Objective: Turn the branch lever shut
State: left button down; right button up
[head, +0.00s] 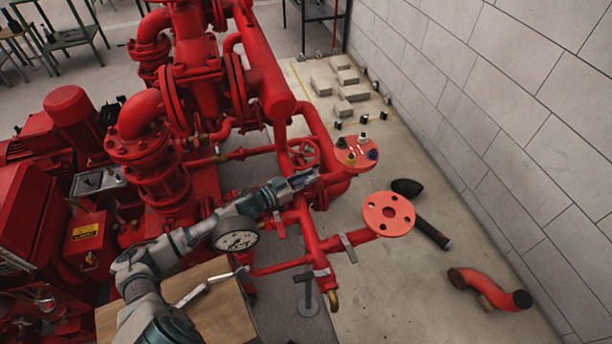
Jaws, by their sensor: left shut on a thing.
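My left gripper (306,178) reaches in from the lower left over the red branch pipes. It is shut on what looks like the branch lever, at the branch pipe just below the red handwheel (303,153). The fingers hide most of the lever, so I cannot tell its exact angle. My right gripper is not in view.
A round pressure gauge (237,236) sits beneath my forearm. An open red flange (389,214) juts out right of the gripper. A loose red bent pipe (489,290) and several grey blocks (346,77) lie on the floor. A block wall (520,130) bounds the right side.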

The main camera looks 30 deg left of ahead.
pick_arm(q)
jog(key=c, duration=1.1)
grip_release()
jog(key=shift+a, duration=0.1)
jog(key=shift+o, duration=0.2)
jog(key=shift+r, duration=0.1)
